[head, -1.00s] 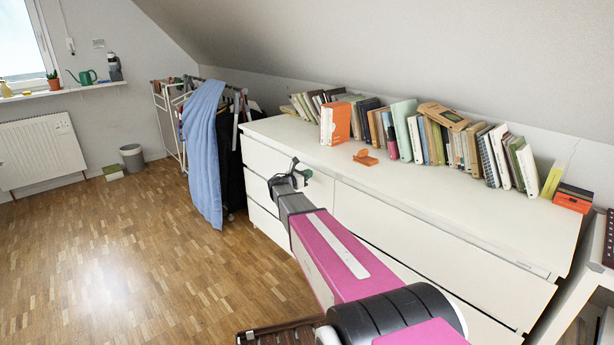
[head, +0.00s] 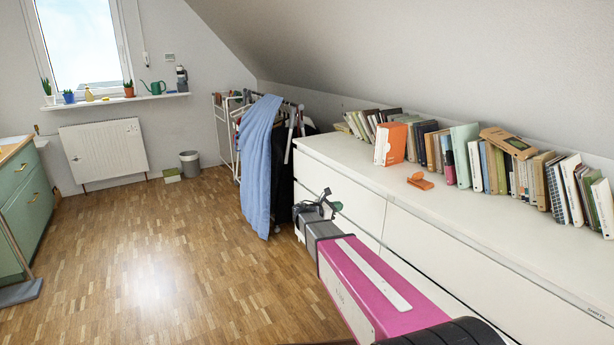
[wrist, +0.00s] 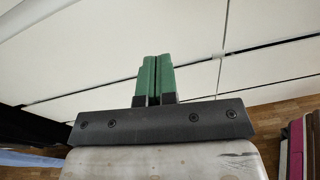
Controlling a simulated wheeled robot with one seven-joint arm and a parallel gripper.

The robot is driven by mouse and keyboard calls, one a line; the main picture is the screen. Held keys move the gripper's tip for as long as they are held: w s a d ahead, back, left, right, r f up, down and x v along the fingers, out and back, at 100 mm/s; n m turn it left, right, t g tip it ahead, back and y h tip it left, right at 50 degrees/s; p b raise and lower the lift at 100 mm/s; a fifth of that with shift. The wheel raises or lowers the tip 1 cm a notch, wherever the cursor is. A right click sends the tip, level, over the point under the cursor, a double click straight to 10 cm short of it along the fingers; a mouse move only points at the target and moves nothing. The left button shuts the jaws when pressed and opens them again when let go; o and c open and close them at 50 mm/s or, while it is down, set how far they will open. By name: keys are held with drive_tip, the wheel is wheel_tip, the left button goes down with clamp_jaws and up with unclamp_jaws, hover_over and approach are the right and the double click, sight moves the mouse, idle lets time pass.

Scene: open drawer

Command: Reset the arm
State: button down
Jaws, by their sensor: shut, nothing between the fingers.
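My gripper (head: 333,206) is in front of the left part of a white dresser (head: 460,215), at the height of its drawer fronts. In the wrist view its two green fingers (wrist: 155,78) are pressed together with nothing between them. White drawer fronts (wrist: 75,60) with thin dark gaps fill much of the wrist view beyond the fingers. My pink arm reaches forward from the lower right of the head view. The fingers look apart from the dresser, but the exact distance is hard to tell.
Several books (head: 480,160) and an orange object (head: 420,181) are on the dresser top. A clothes rack with a blue cloth (head: 258,165) stands just past the dresser's left end. A green cabinet (head: 25,205) is at the far left. The wooden floor (head: 150,270) between is clear.

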drive_tip(key=s+d+f+m+g+y, duration=0.35)
drive_tip(key=s+f+m, duration=0.2)
drive_tip(key=s, duration=0.35)
drive_tip(key=s+a+f+m+g+y, duration=0.1)
drive_tip(key=s+a+f+m+y, duration=0.1)
drive_tip(key=s+m+y, duration=0.4)
drive_tip(key=s+a+f+m+g+y, duration=0.2)
drive_tip(key=s+a+m+y, duration=0.3)
drive_tip(key=s+m, duration=0.5)
drive_tip(key=s+f+y, duration=0.1)
drive_tip(key=s, duration=0.3)
drive_tip(key=shift+s+a+f, duration=0.15)
drive_tip(key=shift+s+f, duration=0.1)
drive_tip(key=shift+f, duration=0.05)
